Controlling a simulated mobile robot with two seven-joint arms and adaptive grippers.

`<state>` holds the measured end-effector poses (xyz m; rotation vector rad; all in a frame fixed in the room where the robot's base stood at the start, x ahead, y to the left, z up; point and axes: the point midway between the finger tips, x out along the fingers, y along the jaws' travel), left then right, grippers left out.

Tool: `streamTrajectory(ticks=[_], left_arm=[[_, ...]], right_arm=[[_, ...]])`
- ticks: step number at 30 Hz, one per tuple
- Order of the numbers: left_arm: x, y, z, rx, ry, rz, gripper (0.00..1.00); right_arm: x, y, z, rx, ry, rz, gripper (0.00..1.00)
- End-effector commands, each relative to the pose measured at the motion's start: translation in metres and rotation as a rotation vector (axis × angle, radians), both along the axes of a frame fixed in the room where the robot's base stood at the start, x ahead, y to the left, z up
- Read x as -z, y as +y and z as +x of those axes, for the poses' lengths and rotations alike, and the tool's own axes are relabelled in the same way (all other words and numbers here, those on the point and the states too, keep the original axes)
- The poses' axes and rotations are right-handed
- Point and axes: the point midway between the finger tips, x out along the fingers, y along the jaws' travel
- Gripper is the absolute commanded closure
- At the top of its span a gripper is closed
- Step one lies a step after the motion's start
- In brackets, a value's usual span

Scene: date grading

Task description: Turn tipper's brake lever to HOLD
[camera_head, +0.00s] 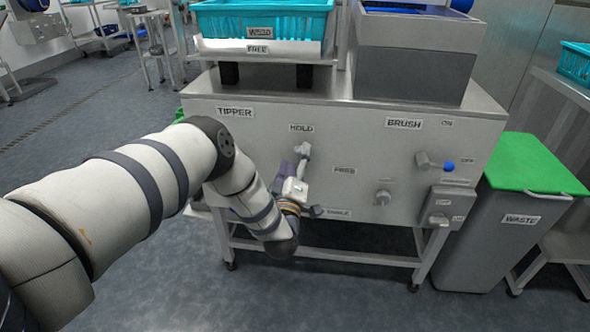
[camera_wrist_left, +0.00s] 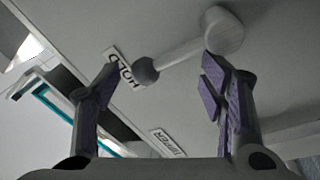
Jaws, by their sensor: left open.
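The tipper's brake lever (camera_head: 303,150) is on the front panel of the steel machine, just below the HOLD label (camera_head: 301,128). In the left wrist view the lever (camera_wrist_left: 182,53) runs from a round pale hub to a dark ball knob, and the knob lies against the HOLD label (camera_wrist_left: 122,70) in the picture. My left gripper (camera_head: 290,182) is in front of the panel, low by the lever. Its purple-padded fingers are open (camera_wrist_left: 160,85), with the knob showing between the tips. I cannot tell whether they touch it. The gripper and wrist hide part of the panel below.
A TIPPER label (camera_head: 235,112) is at upper left of the panel. A blue-knobbed BRUSH lever (camera_head: 437,163) and a grey knob (camera_head: 383,197) are to the right. A teal crate (camera_head: 262,22) stands above. A green-lidded waste bin (camera_head: 520,219) stands at right.

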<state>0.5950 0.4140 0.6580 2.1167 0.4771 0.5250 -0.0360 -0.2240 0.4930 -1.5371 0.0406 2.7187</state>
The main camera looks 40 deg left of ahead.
Motion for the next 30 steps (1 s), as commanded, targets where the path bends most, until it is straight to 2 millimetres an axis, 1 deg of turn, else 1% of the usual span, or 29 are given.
streamTrajectory(ticks=[2,5,9,10,12,14,22,30], left_arm=[[0.004,-0.008,-0.013,0.002,0.005,-0.003,0.35],[0.010,-0.025,-0.038,0.005,0.008,-0.004,0.35],[0.020,-0.049,-0.076,0.006,0.010,-0.005,0.35],[0.024,-0.050,-0.081,0.003,0.017,-0.012,0.35],[0.031,-0.055,-0.086,0.005,0.028,-0.024,0.35],[0.032,-0.058,-0.090,0.009,0.028,-0.025,0.35],[0.023,-0.060,-0.095,0.004,0.004,-0.004,0.35],[0.022,-0.060,-0.094,0.004,0.003,-0.002,0.35]], right_arm=[[0.000,0.000,0.000,0.000,0.000,0.000,0.56],[0.000,0.000,0.000,0.000,0.000,0.000,0.56],[0.000,0.000,0.000,0.000,0.000,0.000,0.56],[0.000,0.000,0.000,0.000,0.000,0.000,0.56],[0.000,0.000,0.000,0.000,0.000,0.000,0.56],[0.000,0.000,0.000,0.000,0.000,0.000,0.56],[0.000,0.000,0.000,0.000,0.000,0.000,0.56],[0.000,0.000,0.000,0.000,0.000,0.000,0.56]])
